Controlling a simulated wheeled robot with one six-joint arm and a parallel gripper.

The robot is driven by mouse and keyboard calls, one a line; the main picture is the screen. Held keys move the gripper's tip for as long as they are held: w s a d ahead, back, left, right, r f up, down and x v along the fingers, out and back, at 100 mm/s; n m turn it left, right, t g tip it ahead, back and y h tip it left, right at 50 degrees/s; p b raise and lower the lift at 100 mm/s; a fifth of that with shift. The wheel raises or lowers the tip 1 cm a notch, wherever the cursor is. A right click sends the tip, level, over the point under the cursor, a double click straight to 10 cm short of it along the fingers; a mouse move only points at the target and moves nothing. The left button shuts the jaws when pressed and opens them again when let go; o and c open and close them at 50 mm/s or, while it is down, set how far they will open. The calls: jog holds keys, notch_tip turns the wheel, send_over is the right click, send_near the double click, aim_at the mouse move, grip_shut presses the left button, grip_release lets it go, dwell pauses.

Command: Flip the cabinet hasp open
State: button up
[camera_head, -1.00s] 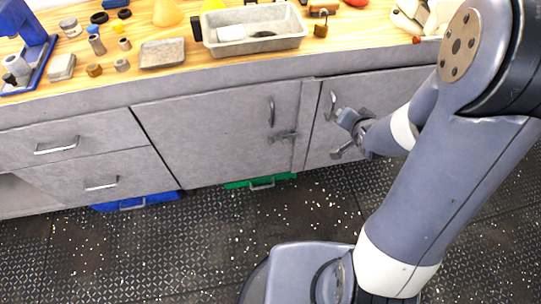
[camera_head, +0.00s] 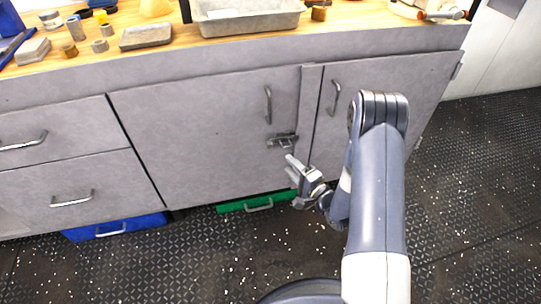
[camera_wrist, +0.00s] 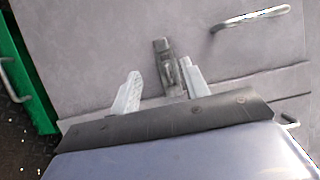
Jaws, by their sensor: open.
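The cabinet hasp (camera_head: 282,141) is a small grey metal latch on the left cabinet door, near the post between the two doors. It also shows in the wrist view (camera_wrist: 163,62), just beyond the fingertips. My gripper (camera_head: 291,168) is just below and slightly right of the hasp in the head view. In the wrist view my gripper (camera_wrist: 162,75) has its two pale fingers spread, with the hasp lying between and beyond them, closer to the right finger. I cannot tell whether a finger touches it. The left cabinet door (camera_head: 200,130) looks closed.
Vertical handles stand on the left door (camera_head: 268,105) and the right door (camera_head: 334,98). A green drawer or bin (camera_head: 240,203) and a blue one (camera_head: 110,228) sit low under the cabinet. The worktop above holds a grey tray (camera_head: 250,20) and small parts. The floor in front is open.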

aim_at(271, 147)
jog(key=b+x, duration=0.2)
jog(key=x, duration=0.8)
jog(key=shift+w+a+r, duration=0.1)
jog(key=shift+w+a, duration=0.05)
grip_shut()
